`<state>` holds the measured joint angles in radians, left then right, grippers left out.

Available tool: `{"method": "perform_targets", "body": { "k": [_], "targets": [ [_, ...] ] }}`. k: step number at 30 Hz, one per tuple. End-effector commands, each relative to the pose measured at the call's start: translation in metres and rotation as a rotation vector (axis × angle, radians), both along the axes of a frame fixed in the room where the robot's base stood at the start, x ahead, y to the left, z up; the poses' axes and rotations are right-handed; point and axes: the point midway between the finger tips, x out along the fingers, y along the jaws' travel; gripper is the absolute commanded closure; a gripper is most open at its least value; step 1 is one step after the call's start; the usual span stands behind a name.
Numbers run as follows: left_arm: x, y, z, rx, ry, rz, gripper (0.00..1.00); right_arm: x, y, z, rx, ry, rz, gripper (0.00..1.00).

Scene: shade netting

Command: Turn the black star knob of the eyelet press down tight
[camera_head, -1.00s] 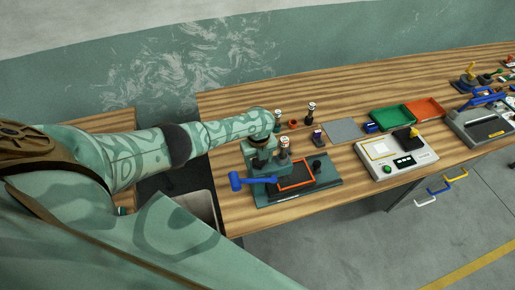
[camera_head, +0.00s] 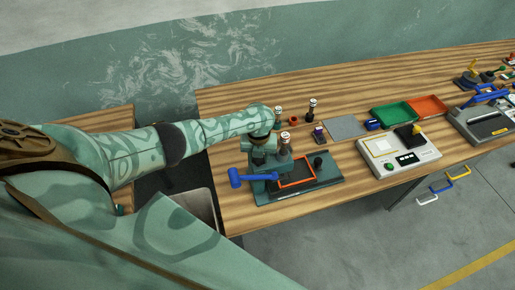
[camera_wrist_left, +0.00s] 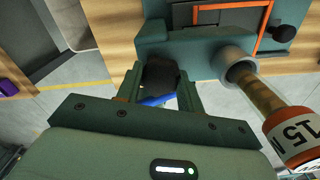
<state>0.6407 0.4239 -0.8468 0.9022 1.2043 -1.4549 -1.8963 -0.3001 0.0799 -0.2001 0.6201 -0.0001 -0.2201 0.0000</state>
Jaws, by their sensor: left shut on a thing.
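The teal eyelet press (camera_head: 330,178) stands near the front edge of the wooden bench, with an orange-red frame (camera_head: 297,184) on its base and a blue lever (camera_head: 250,179) out to the left. My left gripper (camera_head: 262,146) is over the press head from above. In the left wrist view its two fingers (camera_wrist_left: 161,92) are shut on the black star knob (camera_wrist_left: 160,73), one on each side. The knob's lobes are partly hidden between the fingers. Part of the blue lever shows below the knob. My right gripper is not in view.
A second, round black knob (camera_head: 319,162) sits at the press's right side. A post with a red-and-white label (camera_wrist_left: 290,135) stands close to the gripper. Labelled cylinders (camera_head: 312,106) stand behind. A grey mat (camera_head: 345,128), a white device (camera_head: 400,155) and trays lie to the right.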

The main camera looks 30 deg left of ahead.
Motion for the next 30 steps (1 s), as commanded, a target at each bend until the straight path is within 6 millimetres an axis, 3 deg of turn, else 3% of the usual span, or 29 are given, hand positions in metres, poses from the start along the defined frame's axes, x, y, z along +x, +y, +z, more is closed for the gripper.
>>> {"method": "perform_targets", "body": {
  "k": [3, 4, 6, 17, 30],
  "targets": [
    [0.001, 0.000, -0.002, 0.000, -0.002, -0.173, 1.00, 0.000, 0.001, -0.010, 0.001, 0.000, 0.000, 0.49],
    [0.001, 0.000, -0.001, 0.000, -0.001, -0.181, 0.57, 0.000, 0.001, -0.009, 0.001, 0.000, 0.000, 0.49],
    [0.000, 0.000, 0.001, 0.000, -0.001, -0.175, 0.41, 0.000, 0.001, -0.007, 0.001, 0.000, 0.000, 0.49],
    [0.000, 0.000, 0.004, 0.000, 0.000, -0.171, 0.41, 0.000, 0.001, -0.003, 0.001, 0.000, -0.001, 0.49],
    [0.000, 0.000, 0.046, -0.001, -0.001, -0.169, 0.41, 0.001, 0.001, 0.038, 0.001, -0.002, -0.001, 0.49]
  ]
}}
